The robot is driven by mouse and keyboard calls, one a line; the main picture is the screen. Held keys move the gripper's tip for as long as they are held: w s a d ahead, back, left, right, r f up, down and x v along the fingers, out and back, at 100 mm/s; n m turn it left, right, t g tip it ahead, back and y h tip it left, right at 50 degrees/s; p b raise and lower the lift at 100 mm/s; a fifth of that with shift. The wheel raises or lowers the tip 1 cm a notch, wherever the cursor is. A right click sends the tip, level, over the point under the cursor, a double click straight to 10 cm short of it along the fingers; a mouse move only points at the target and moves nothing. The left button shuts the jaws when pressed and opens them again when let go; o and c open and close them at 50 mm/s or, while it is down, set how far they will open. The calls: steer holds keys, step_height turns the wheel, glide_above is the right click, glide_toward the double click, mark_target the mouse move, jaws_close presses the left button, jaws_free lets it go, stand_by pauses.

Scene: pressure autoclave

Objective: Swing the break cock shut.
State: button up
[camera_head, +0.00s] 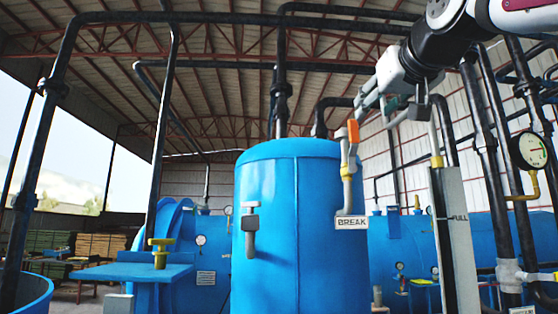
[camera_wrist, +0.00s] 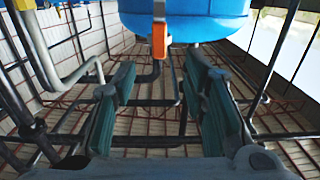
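The break cock's orange handle (camera_head: 353,131) stands upright on a grey pipe fitting (camera_head: 346,175) at the upper right of the tall blue tank (camera_head: 292,230). A white "BREAK" label (camera_head: 351,222) is below it. My gripper (camera_head: 378,112) is in the upper right of the head view, just right of the handle and slightly above it. In the wrist view, my gripper (camera_wrist: 160,70) has its two green-padded fingers spread apart with nothing between them. The orange handle (camera_wrist: 159,40) shows beyond the fingertips, near the middle, and looks apart from both fingers.
A grey-white post (camera_head: 457,240) with a "FULL" label stands right of the tank. A pressure gauge (camera_head: 528,151) and dark vertical pipes (camera_head: 484,140) are at the far right. A yellow valve (camera_head: 160,250) stands on a blue ledge at left. Space directly before the tank looks clear.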

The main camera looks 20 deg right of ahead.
mark_target(354, 128)
steer(key=p+x, duration=0.1)
steer(key=x, duration=0.3)
steer(key=p+x, duration=0.1)
steer(key=x, duration=0.4)
steer(key=p+x, duration=0.1)
steer(key=x, duration=0.3)
steer(key=shift+w+d+r, duration=0.1)
steer(key=shift+w+r, duration=0.2)
steer(key=shift+r, duration=0.05)
jaws_close()
